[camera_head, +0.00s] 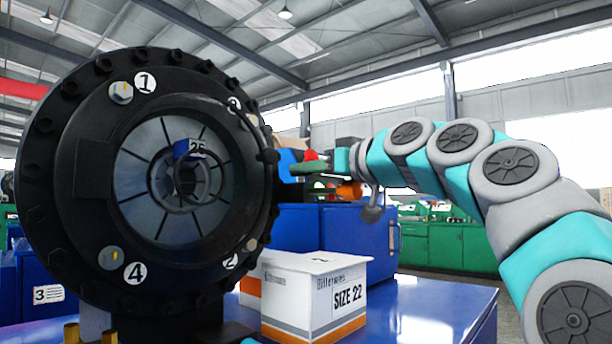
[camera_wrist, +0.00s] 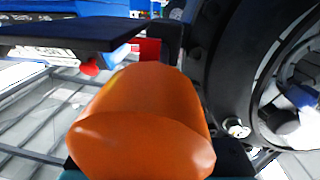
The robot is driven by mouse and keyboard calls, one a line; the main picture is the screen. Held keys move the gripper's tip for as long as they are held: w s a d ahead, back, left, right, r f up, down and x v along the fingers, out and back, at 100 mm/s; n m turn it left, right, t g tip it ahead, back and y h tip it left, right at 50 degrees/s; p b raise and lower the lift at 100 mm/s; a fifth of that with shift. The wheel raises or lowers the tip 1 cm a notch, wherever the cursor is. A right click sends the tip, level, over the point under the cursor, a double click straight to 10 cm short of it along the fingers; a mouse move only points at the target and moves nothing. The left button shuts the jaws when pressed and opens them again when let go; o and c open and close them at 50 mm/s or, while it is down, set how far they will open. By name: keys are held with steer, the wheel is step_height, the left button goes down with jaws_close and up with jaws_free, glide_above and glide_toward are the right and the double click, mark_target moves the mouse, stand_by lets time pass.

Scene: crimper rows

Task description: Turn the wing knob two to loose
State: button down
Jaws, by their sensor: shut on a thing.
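My gripper (camera_head: 312,172) reaches in from the right, level with the right side of the black ring-shaped crimper head (camera_head: 66,170). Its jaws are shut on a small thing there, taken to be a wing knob. A red piece (camera_head: 311,155) shows beside the jaws, and the knob's shape and number cannot be made out. A rounded orange body (camera_wrist: 145,125) fills the middle of the wrist view and hides the jaw tips; I cannot tell whether it belongs to the gripper. The crimper's dark ring (camera_wrist: 215,60) stands at the right of that view.
A white carton marked SIZE 22 (camera_head: 345,300) stands on the blue table (camera_head: 430,310), below my gripper. A blue cabinet (camera_head: 360,240) is behind it. A dark flat plate (camera_wrist: 70,33) crosses the upper left of the wrist view. Green cabinets (camera_head: 450,245) stand farther back.

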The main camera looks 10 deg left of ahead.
steer(key=shift+n+g+y, duration=0.4)
steer(key=shift+n+g, duration=0.2)
steer(key=c, duration=0.9)
jaws_free()
steer(key=shift+d, duration=0.1)
steer(key=b+v, duration=0.1)
steer(key=v, duration=0.6)
steer(key=shift+s+d, duration=0.25)
steer(key=shift+d, duration=0.05)
